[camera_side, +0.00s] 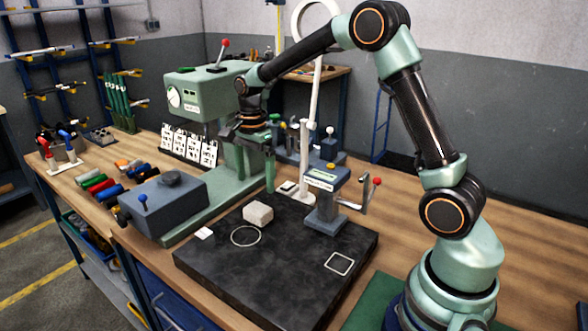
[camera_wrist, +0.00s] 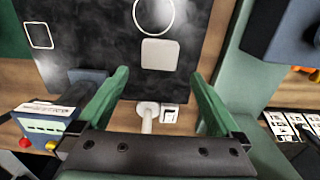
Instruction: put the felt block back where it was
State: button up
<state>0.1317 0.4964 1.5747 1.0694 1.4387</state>
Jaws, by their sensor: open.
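The felt block (camera_side: 258,213) is a small pale grey-white block. It sits on the dark slab (camera_side: 275,275), just beside a white circle outline (camera_side: 246,236) and not inside it. The wrist view shows the block (camera_wrist: 159,53) close to the circle's edge (camera_wrist: 154,14); I cannot tell whether they touch. A white square outline (camera_side: 339,263) lies empty at the slab's right. My gripper (camera_wrist: 160,76) is open and empty, its green fingers spread to either side below the block in the wrist view. In the side view my gripper (camera_side: 256,172) hangs above and behind the block.
A blue-grey device with a red-knobbed lever (camera_side: 325,196) stands on the slab's back right edge. A green machine (camera_side: 205,88) stands behind left, with a grey-blue box (camera_side: 165,205) before it. The slab's front is clear.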

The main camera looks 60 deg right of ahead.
jog(key=s+a+r+n+t, duration=0.3)
jog(key=s+r+n, duration=0.5)
jog(key=r, duration=0.3)
jog(key=s+a+n+t, duration=0.2)
jog(key=s+a+n, duration=0.1)
jog(key=s+n, duration=0.6)
jog(key=shift+n+t, duration=0.3)
jog(key=shift+n, duration=0.2)
